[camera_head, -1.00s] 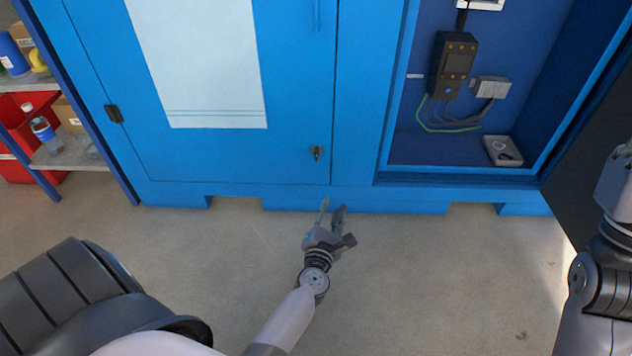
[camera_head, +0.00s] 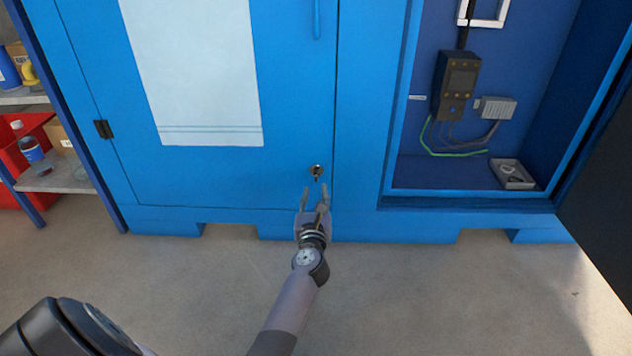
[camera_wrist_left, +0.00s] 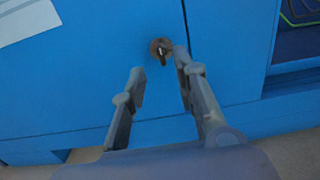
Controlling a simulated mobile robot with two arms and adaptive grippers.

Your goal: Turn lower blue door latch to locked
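The lower latch (camera_head: 317,171) is a small dark round fitting with a short tab, low on the blue door (camera_head: 230,180) near its right edge. In the head view its tab points roughly downward. My left gripper (camera_head: 315,190) is open and empty just below the latch, fingers pointing up at it. In the left wrist view the latch (camera_wrist_left: 161,49) lies beyond the fingertips of the left gripper (camera_wrist_left: 158,62), close to the right finger. I cannot tell whether that finger touches it. My right gripper is not in view.
An open compartment (camera_head: 450,170) with a dark device (camera_head: 455,85) and cables is at the right. A dark open door panel (camera_head: 600,190) stands beside it. Shelves (camera_head: 60,178) with bottles are at the left. The floor in front is clear.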

